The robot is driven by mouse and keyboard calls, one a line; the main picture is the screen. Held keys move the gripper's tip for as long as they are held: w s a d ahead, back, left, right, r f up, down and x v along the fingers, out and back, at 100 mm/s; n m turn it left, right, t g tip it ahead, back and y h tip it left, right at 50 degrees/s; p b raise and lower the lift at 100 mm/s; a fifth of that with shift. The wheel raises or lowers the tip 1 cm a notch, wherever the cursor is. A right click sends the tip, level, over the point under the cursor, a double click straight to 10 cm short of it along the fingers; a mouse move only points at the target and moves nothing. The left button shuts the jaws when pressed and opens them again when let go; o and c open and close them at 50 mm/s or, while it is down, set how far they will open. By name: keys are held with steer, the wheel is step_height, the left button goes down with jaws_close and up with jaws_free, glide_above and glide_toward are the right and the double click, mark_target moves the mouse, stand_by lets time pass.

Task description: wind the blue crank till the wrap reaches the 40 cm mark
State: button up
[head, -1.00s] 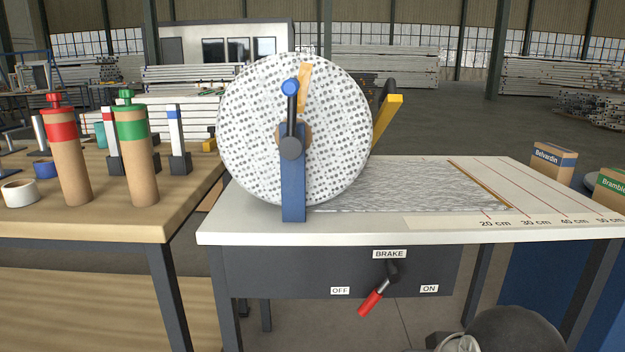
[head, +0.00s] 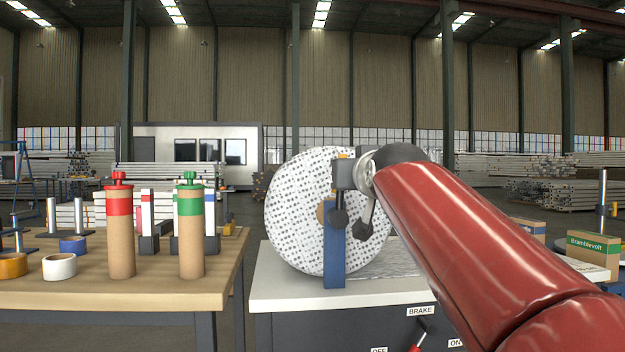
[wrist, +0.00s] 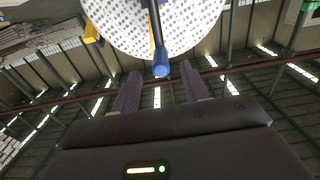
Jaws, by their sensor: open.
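The white spotted roll (head: 300,215) stands upright on its blue post (head: 334,250) at the left end of the white-topped table (head: 275,285). In the wrist view the blue crank knob (wrist: 161,71) lies between the fingertips of my gripper (wrist: 160,85). The two fingers are apart, one on each side of it, and no contact shows. In the head view my gripper covers the knob. The wrap (head: 385,263) lies on the table, but my red arm hides its end and the cm marks. The brake's red lever (head: 415,347) is partly in view, leaning toward OFF.
A wooden bench (head: 150,290) at left holds cardboard tubes with a red cap (head: 119,205) and a green cap (head: 191,205), plus tape rolls (head: 59,266). Boxes (head: 593,250) stand at the right. A floor gap separates bench and table.

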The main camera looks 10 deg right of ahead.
steer(key=w, duration=0.2)
steer(key=w+p, duration=0.1)
steer(key=w, duration=0.2)
steer(key=w+p, duration=0.1)
steer(key=w, duration=0.2)
steer(key=shift+r, duration=0.4)
jaws_close()
